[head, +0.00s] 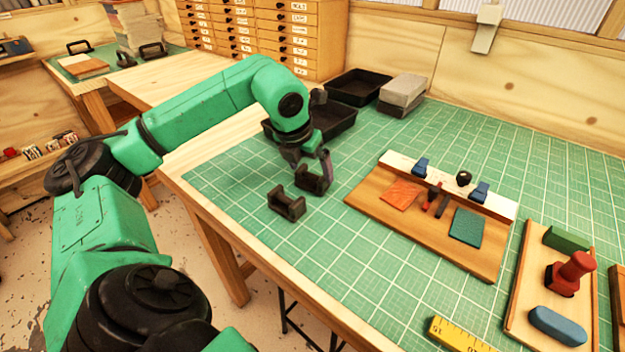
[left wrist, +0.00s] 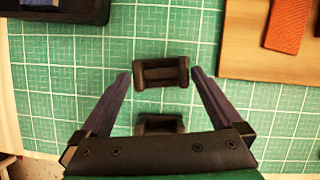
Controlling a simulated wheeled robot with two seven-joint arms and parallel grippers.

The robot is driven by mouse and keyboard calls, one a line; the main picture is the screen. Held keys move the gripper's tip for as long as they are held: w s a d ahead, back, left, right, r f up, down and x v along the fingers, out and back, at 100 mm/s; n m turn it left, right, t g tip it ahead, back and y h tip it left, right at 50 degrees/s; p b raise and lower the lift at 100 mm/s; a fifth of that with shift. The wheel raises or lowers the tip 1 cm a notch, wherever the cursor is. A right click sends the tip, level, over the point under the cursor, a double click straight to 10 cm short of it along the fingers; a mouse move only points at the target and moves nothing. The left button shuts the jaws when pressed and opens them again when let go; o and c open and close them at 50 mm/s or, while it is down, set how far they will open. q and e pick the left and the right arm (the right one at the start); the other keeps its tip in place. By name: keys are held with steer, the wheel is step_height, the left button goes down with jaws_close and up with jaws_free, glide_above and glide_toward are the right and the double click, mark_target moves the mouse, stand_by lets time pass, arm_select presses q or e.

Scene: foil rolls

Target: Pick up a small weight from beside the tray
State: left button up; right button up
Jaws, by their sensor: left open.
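Two small dark weights, each shaped like a short bar with raised ends, lie on the green cutting mat. The far weight (head: 313,181) is partly hidden by my left gripper (head: 314,166). The near weight (head: 287,203) sits just left of it. In the left wrist view the far weight (left wrist: 161,72) lies between the open fingertips of my left gripper (left wrist: 160,74), with gaps on both sides. The near weight (left wrist: 159,123) is partly covered by the gripper body. A wooden tray (head: 357,196) with a white rail lies to the right. My right gripper is not in view.
Black bins (head: 357,88) and a grey block (head: 403,90) stand at the back. A board (head: 519,293) with a red stamp, blue and green pieces is at right, and a yellow tape measure (head: 455,336) near the front edge. Mat in front of the weights is clear.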

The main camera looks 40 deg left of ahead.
arm_select(q)
steer(key=shift+x, duration=1.45)
steer(key=shift+r, duration=0.1)
jaws_close()
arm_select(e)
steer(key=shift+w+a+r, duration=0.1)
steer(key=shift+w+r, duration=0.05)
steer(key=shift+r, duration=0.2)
arm_select(q)
steer(key=shift+w+r, duration=0.1)
